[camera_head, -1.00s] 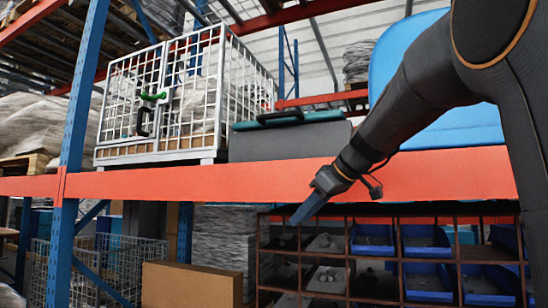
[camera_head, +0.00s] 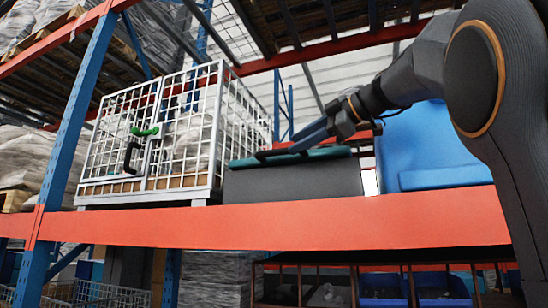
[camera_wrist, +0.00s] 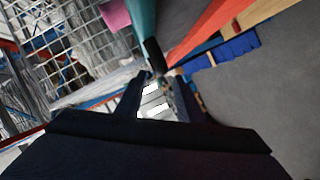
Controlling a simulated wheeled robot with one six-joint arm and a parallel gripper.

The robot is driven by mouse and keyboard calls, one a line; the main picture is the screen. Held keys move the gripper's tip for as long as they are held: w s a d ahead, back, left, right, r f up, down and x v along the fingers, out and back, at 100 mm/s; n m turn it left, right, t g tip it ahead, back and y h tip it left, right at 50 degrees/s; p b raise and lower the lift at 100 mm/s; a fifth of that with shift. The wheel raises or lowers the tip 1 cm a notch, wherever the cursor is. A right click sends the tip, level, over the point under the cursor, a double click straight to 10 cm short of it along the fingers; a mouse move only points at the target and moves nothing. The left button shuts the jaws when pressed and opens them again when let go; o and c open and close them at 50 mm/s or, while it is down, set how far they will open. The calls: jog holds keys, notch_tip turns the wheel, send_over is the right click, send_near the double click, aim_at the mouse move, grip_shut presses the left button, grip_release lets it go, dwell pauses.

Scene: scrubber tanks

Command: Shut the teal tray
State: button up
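The teal tray (camera_head: 318,154) shows as a thin teal layer on top of a dark grey box on the shelf. A black handle (camera_head: 268,155) lies along its front edge. How far the tray stands open I cannot tell. My gripper (camera_head: 300,142) reaches in from the right, just above the tray, its tips close to the handle. In the wrist view the teal surface (camera_wrist: 143,18) is at the top, and the black handle (camera_wrist: 153,52) is just beyond my fingertips (camera_wrist: 158,80). The fingers are apart with nothing clearly between them.
The grey box (camera_head: 290,182) rests behind the orange shelf beam (camera_head: 270,222). A white wire cage (camera_head: 150,140) with a green and black latch stands close on its left. A blue bin (camera_head: 430,150) stands to the right. Below are compartments with blue bins (camera_head: 385,285).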

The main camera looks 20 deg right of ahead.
aim_at(281, 150)
jog(key=p+x, duration=0.2)
jog(key=x, duration=0.4)
jog(key=shift+w+a+p, duration=0.15)
jog(key=shift+a+p, duration=0.2)
jog(key=shift+w+a+f, duration=0.2)
jog(key=shift+w+a, duration=0.1)
jog(key=shift+w, duration=0.25)
grip_shut()
